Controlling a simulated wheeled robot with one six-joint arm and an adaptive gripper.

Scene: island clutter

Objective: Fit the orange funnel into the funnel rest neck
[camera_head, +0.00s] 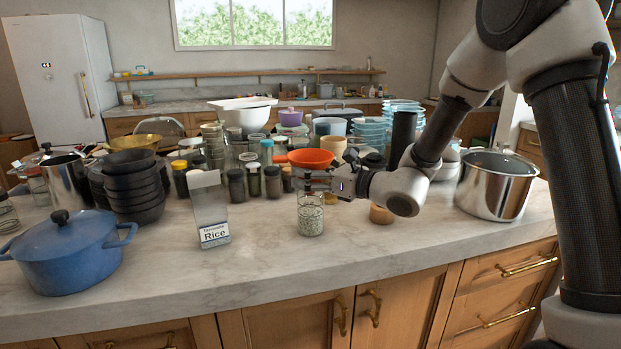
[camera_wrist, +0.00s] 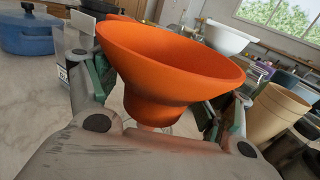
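The orange funnel (camera_head: 311,158) is upright, wide mouth up, above a clear glass jar (camera_head: 311,218) with pale grains in its lower part. My gripper (camera_head: 320,184) comes in from the right and is shut on the funnel's narrow lower part. In the wrist view the funnel (camera_wrist: 170,62) fills the middle, with a finger on each side of its neck. The fingers hide the funnel's lower end and the jar's top, so I cannot tell whether the spout is inside an opening. No separate part clearly reads as the funnel rest.
A clear container labelled Rice (camera_head: 211,212) stands left of the jar. Spice jars (camera_head: 254,180) and bowls crowd behind. A blue pot (camera_head: 67,252) is at the left and a steel pot (camera_head: 497,186) at the right. The counter's front strip (camera_head: 290,265) is clear.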

